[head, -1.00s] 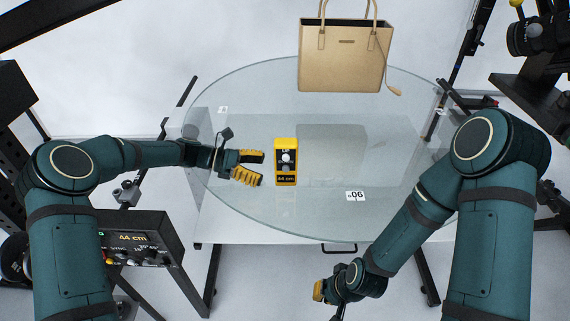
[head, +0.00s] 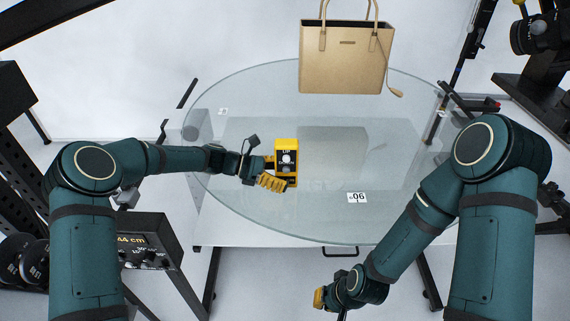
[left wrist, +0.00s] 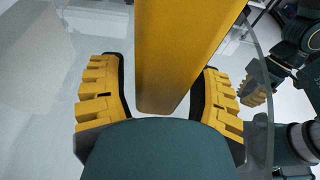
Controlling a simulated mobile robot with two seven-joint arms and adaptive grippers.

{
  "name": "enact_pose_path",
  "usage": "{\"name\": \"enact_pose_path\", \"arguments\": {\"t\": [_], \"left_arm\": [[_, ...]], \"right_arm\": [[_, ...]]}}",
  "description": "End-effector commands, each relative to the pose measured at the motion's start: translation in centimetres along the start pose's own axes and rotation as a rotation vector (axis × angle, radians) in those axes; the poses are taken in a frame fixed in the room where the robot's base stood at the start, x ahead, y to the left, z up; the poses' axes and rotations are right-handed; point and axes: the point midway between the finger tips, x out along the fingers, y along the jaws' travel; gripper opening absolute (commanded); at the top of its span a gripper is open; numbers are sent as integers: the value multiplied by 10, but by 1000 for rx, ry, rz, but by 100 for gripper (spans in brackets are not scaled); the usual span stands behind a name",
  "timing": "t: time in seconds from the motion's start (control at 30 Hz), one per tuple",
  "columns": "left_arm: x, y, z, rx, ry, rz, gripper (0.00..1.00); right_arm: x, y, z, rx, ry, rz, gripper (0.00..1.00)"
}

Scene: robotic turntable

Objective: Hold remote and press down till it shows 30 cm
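The remote (head: 285,155) is a yellow box with a dark face, an UP label and pale round buttons, standing on the glass turntable (head: 240,95). My left gripper (head: 271,172) reaches it from the left, with its yellow fingers on either side. In the left wrist view, the yellow remote (left wrist: 180,60) stands between the two spread fingers (left wrist: 162,95), with a narrow gap at each side. The lower part of the remote's face is hidden by a finger. A dark control box (head: 150,255) at lower left reads 44 cm. My right gripper (head: 320,298) hangs low at front, away from the remote.
A tan handbag (head: 343,60) is at the back of the turntable. A white card marked 06 (head: 357,197) lies near the front right edge. The glass right of the remote is clear. Stands and equipment are around the sides.

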Motion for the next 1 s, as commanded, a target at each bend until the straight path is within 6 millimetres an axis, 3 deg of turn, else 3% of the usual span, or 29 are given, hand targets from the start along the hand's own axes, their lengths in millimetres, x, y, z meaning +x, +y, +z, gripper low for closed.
{"name": "enact_pose_path", "arguments": {"t": [0.03, 0.1, 1.0], "left_arm": [[0, 0, 0, 0, 0, 0, 45], [0, 0, 0, 0, 0, 0, 23], [0, 0, 0, 0, 0, -1, 22]], "right_arm": [[0, 0, 0, 0, 0, 0, 0], [0, 0, 0, 0, 0, 0, 0], [0, 0, 0, 0, 0, 0, 0]]}}
